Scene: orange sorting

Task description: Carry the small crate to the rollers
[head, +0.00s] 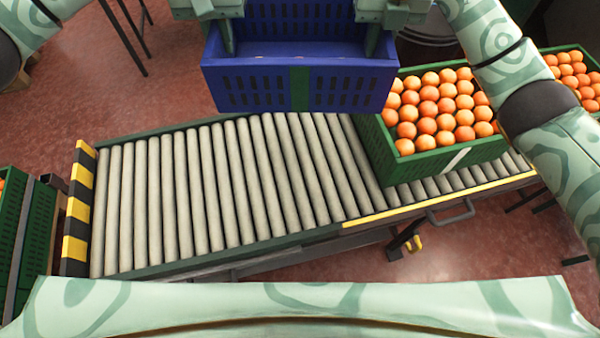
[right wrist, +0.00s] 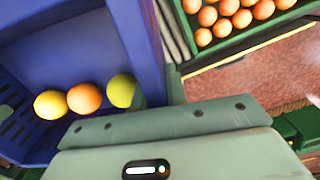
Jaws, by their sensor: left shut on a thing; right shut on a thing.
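The small blue crate (head: 250,85) with a green stripe is held in the air at the top of the head view, over the far edge of the rollers (head: 190,190). My left gripper (head: 227,38) is shut on its left side and my right gripper (head: 373,38) on its right side. In the right wrist view the crate wall (right wrist: 140,45) stands beside my right gripper, and a few yellow, orange and greenish fruits (right wrist: 84,98) lie inside. The crate looks about level. Its underside is hidden.
A green crate full of oranges (head: 440,160) stands on the right part of the rollers. Another orange-filled crate (head: 575,80) is at the far right. A black-and-yellow end stop (head: 77,215) bounds the left end. The left and middle rollers are clear.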

